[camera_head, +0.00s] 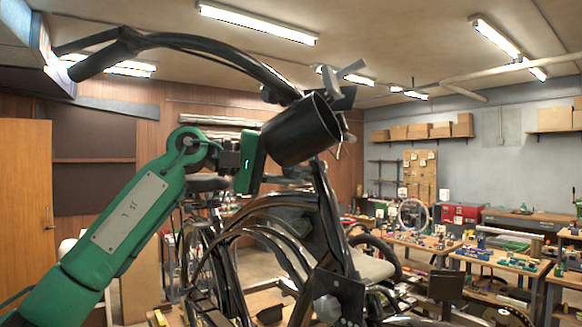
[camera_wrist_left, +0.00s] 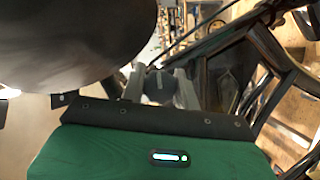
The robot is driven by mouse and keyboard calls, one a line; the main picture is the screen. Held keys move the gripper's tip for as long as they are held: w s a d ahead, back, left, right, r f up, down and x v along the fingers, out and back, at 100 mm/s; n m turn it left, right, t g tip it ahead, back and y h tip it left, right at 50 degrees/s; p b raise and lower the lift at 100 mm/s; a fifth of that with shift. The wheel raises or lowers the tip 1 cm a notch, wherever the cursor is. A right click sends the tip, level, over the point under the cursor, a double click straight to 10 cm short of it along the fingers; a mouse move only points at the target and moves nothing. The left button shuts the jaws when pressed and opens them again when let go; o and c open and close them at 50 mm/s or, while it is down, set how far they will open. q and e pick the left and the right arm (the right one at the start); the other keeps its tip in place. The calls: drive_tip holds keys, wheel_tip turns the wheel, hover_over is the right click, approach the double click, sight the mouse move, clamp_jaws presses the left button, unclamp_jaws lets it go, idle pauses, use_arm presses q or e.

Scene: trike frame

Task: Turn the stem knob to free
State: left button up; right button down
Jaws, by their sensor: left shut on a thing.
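The dark trike frame (camera_head: 325,215) stands in the middle of the head view, with curved handlebars (camera_head: 190,42) above it. A large black cylinder (camera_head: 300,130) sits at its front. My left gripper (camera_head: 254,163) reaches in from the left beside this cylinder, which hides its fingertips in the head view. In the left wrist view, the pale fingers of my left gripper (camera_wrist_left: 160,88) are shut on a small dark part, the stem knob (camera_wrist_left: 154,80). The knob's turn angle cannot be read. My right gripper is in neither view.
The black cylinder also fills the upper left of the left wrist view (camera_wrist_left: 70,40), close to the gripper. Frame tubes (camera_wrist_left: 262,45) run to the right of the fingers. Workbenches (camera_head: 500,262) with small items stand at the back right.

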use_arm(q)
drive_tip(key=shift+f, duration=0.1)
idle(0.3)
drive_tip(key=o, duration=1)
drive_tip(key=shift+c, duration=0.2)
drive_tip(key=b+v, duration=0.5)
drive_tip(key=v, duration=0.8)
drive_tip(key=shift+a, duration=0.35)
drive_tip(key=shift+s, duration=0.1)
